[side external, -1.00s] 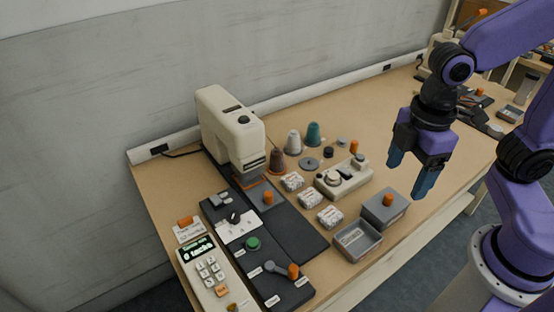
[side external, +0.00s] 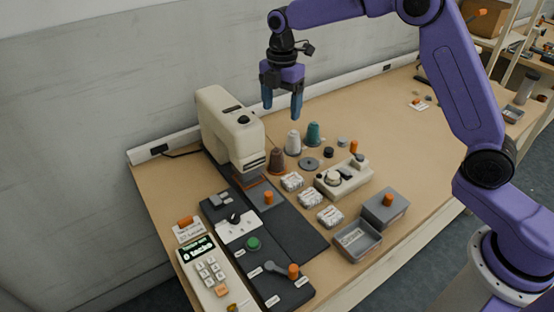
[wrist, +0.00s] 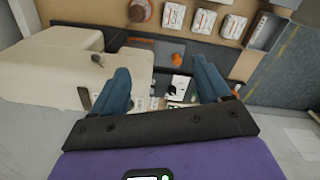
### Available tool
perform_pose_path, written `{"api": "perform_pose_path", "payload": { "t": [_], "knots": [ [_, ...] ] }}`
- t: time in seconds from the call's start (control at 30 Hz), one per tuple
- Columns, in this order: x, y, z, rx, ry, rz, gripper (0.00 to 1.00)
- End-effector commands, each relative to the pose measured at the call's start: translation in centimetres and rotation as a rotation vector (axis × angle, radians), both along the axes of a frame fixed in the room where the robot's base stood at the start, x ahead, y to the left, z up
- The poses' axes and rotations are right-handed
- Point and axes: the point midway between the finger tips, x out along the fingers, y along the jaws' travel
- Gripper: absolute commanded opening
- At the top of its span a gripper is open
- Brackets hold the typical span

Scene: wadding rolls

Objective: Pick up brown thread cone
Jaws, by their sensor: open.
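The brown thread cone (side external: 276,161) stands upright on the table, just right of the cream sewing machine. A white cone (side external: 293,143) and a teal cone (side external: 313,133) stand behind it to the right. My gripper (side external: 282,111) is open and empty, pointing down, high above the cones in the side view. In the wrist view a reddish-brown shape that looks like the brown cone (wrist: 140,10) is at the top edge, beyond the open blue fingers (wrist: 160,68).
The tall cream machine (side external: 230,125) stands close left of the brown cone. Several wrapped rolls (side external: 292,181), a cream device (side external: 342,178) and a grey disc (side external: 309,164) lie nearby. A grey tray (side external: 358,240) is at the front. The table's back right is fairly clear.

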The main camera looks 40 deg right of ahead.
Motion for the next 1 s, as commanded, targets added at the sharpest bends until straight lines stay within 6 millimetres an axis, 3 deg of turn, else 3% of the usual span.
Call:
{"api": "perform_pose_path", "payload": {
  "t": [0.1, 0.3, 0.47, 1.0],
  "knots": [
    [2.6, -1.3, -1.0, -0.001, 0.002, 0.059, 0.77],
    [4.5, -2.7, -1.8, -0.001, 0.003, 0.121, 0.77],
    [4.7, -3.0, -3.1, -0.001, 0.006, 0.130, 0.77],
    [4.7, -2.9, -12.7, -0.001, 0.006, 0.128, 0.77]
  ]
}}
